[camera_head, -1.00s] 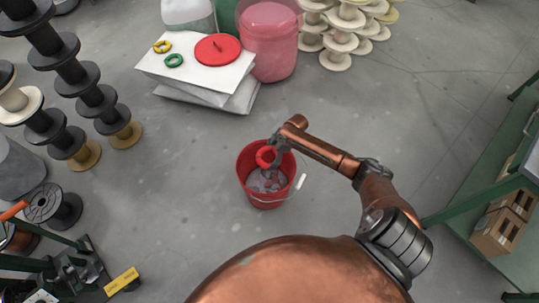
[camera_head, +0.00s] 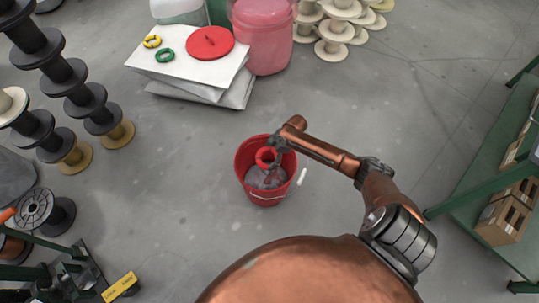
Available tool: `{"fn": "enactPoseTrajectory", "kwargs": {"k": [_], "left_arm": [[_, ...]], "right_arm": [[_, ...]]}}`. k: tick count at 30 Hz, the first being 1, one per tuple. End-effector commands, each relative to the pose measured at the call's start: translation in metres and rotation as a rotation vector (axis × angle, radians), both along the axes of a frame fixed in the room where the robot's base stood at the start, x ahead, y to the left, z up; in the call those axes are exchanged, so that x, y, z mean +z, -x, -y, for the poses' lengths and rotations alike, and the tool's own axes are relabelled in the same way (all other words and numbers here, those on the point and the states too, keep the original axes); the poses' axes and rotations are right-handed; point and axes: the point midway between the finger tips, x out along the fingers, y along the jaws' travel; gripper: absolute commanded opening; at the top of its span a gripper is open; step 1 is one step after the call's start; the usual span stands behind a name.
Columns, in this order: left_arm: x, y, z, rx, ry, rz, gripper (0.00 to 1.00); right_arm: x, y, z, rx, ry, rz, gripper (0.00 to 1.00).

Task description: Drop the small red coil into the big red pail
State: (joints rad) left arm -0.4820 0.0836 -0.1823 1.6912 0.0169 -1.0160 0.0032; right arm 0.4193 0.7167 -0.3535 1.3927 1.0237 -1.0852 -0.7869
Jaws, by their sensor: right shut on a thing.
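The small red coil (camera_head: 266,157) is held by my right gripper (camera_head: 274,151), which is shut on it. Gripper and coil are over the mouth of the red pail (camera_head: 266,194), which stands upright on the floor; how deep the coil hangs I cannot tell. Greyish contents show in the bottom of the pail. My right arm reaches in from the right. My left gripper is not in view.
A white stack (camera_head: 195,72) at the back bears a yellow ring (camera_head: 152,41), a green ring (camera_head: 165,56) and a red lid (camera_head: 210,43). A pink tub (camera_head: 264,40) stands beside it. Dark spools (camera_head: 66,75) stand left, a green bench (camera_head: 481,180) right. Floor around the pail is clear.

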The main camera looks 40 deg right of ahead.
Motion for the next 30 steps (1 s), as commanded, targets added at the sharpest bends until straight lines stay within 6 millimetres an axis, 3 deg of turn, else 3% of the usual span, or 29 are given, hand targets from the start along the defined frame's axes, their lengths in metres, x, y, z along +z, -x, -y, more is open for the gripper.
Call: {"fn": "enactPoseTrajectory", "kwargs": {"k": [5, 6, 12, 23, 30], "left_arm": [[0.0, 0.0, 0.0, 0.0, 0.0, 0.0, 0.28], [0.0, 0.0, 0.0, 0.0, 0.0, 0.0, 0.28], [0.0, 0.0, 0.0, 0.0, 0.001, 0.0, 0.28], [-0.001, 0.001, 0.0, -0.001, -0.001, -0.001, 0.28], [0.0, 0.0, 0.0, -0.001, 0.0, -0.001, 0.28]], "right_arm": [[0.001, -0.001, 0.0, 0.001, 0.0, 0.002, 0.52], [0.001, -0.001, 0.0, 0.001, 0.0, 0.002, 0.87], [0.001, 0.0, 0.0, 0.0, 0.001, 0.001, 1.0], [0.004, 0.001, 0.002, 0.0, 0.001, 0.0, 1.0], [0.041, 0.01, 0.016, 0.001, 0.004, 0.002, 1.0]]}}
